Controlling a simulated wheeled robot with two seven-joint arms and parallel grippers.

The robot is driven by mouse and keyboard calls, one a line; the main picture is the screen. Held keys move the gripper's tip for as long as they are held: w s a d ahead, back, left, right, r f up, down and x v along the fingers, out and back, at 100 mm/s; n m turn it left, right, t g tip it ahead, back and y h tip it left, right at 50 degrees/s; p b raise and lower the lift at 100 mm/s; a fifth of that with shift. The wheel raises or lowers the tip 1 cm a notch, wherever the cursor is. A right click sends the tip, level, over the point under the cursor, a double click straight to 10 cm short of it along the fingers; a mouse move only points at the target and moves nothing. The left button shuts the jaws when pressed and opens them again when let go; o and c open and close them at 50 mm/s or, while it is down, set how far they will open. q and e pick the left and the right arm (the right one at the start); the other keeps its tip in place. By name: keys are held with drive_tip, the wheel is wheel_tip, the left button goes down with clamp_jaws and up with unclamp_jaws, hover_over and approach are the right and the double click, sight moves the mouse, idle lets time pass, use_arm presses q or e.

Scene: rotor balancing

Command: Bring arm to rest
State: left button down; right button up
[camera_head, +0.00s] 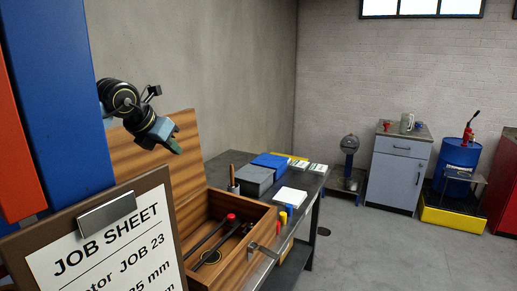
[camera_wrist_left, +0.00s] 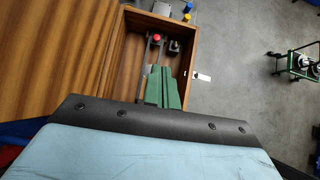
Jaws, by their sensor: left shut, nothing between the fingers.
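My left arm (camera_head: 125,98) comes in from the left in the head view. Its left gripper (camera_head: 177,148) hangs in the air in front of the raised wooden lid (camera_head: 140,155), above and behind the open wooden box (camera_head: 258,257). In the left wrist view the green fingers (camera_wrist_left: 163,88) are together with nothing between them. They point over the box (camera_wrist_left: 188,65), which holds dark rods (camera_head: 207,235) and a part with a red knob (camera_head: 231,217). My right gripper is in neither view.
A job sheet on a clipboard (camera_head: 115,250) fills the lower left foreground. The workbench (camera_head: 312,183) carries a grey box (camera_head: 254,180), a blue box (camera_head: 271,162) and small bottles. A grey cabinet (camera_head: 398,172) and blue drum (camera_head: 456,165) stand at the far wall. The floor (camera_head: 370,245) right of the bench is mostly clear.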

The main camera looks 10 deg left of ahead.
use_arm(q)
drive_tip(key=p+x, duration=0.2)
drive_tip(key=x, duration=1.1)
drive_tip(key=shift+w+f, duration=0.15)
